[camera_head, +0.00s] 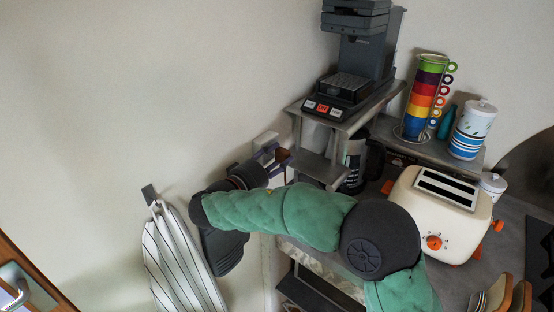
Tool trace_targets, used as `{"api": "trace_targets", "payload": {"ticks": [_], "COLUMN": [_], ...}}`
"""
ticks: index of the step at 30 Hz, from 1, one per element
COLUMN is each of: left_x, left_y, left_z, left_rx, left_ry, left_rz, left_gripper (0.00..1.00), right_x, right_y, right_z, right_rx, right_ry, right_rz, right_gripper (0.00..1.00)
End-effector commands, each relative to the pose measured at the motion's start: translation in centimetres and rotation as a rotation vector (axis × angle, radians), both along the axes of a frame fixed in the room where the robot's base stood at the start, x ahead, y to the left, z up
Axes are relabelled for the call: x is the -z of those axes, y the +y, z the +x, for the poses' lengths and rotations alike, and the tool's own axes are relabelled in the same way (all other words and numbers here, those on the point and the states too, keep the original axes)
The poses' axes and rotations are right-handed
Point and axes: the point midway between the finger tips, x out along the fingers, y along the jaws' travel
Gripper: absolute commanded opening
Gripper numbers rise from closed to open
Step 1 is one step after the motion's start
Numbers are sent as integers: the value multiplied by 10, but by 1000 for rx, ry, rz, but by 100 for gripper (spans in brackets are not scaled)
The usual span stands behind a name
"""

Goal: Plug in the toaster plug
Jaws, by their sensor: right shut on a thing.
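The cream toaster (444,211) with orange knobs stands on the counter at the right. My right arm reaches across to the wall. My right gripper (274,158) is at the wall, shut on what appears to be the toaster plug; the gripper largely hides the plug, and I cannot tell whether its pins are in a socket. A pale wall socket box (265,140) shows just above and behind the fingers. The toaster's cord cannot be made out. My left gripper is not in view.
A metal shelf (316,166) with a dark coffee machine (358,48) stands close to the right of the gripper. Colourful stacked cups (427,92) and a white canister (473,130) are behind the toaster. A striped towel (181,260) hangs at the lower left. The wall at left is clear.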

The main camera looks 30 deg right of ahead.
Motion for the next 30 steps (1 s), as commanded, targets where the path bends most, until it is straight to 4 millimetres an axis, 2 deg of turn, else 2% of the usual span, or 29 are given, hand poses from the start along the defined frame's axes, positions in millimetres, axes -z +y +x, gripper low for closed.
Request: {"api": "trace_targets", "payload": {"ticks": [20, 21, 23, 30], "left_x": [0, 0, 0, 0], "left_y": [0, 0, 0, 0], "left_z": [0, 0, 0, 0], "left_rx": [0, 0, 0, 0], "left_ry": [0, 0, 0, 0], "left_rz": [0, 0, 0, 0], "left_gripper": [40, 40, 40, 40], "right_x": [0, 0, 0, -2], "right_y": [6, 6, 6, 6], "right_z": [14, 14, 14, 14], "right_rx": [-1, -1, -1, -5], "right_ry": [0, 0, 0, -5], "right_rz": [0, 0, 0, -1], "right_gripper": [8, 54, 71, 73]}}
